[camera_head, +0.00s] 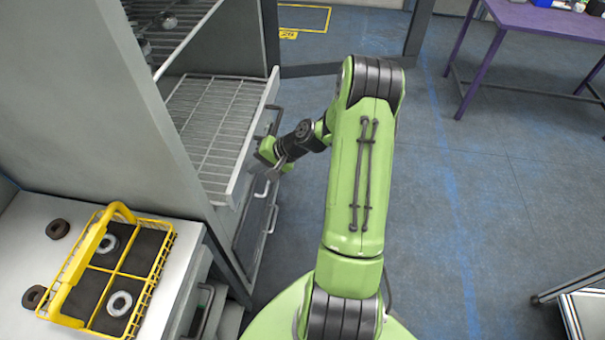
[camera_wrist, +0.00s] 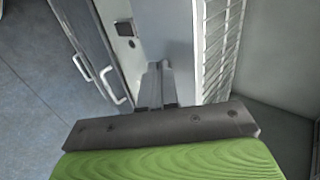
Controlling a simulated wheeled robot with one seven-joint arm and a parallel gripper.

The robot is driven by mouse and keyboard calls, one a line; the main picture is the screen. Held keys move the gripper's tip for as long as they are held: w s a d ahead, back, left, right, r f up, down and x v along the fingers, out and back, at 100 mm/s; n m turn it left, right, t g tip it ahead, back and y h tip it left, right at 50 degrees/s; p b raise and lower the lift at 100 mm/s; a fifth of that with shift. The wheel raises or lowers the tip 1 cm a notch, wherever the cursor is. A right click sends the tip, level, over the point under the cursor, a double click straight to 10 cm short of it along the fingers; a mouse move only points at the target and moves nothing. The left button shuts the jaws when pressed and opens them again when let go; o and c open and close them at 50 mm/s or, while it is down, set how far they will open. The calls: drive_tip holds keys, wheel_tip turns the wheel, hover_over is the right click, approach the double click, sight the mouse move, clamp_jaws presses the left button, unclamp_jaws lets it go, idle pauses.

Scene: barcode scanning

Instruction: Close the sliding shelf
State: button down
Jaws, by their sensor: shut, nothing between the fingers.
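The sliding shelf (camera_head: 215,112) is a white-framed wire rack, pulled out of the tall grey cabinet (camera_head: 160,150). Its front panel (camera_head: 245,145) faces right and has a dark handle. My gripper (camera_head: 262,172) is shut and empty at the near end of that front panel. In the wrist view my gripper's fingers (camera_wrist: 156,88) are together against or just in front of the pale front panel (camera_wrist: 165,35), and the rack's wire grid (camera_wrist: 218,45) shows to the right. I cannot tell whether the fingertips touch the panel.
Closed drawers with light handles (camera_head: 272,218) sit below the shelf. A yellow basket (camera_head: 112,270) with metal rings stands on the white counter (camera_head: 25,220) at lower left. A purple table (camera_head: 550,20) is at upper right. Open blue floor (camera_head: 470,200) lies right of my arm.

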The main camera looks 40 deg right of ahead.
approach(200, 167)
drive_tip(key=x, duration=0.4)
drive_tip(key=shift+s+d+f, duration=0.1)
drive_tip(key=shift+f, duration=0.2)
drive_tip(key=shift+r, duration=0.1)
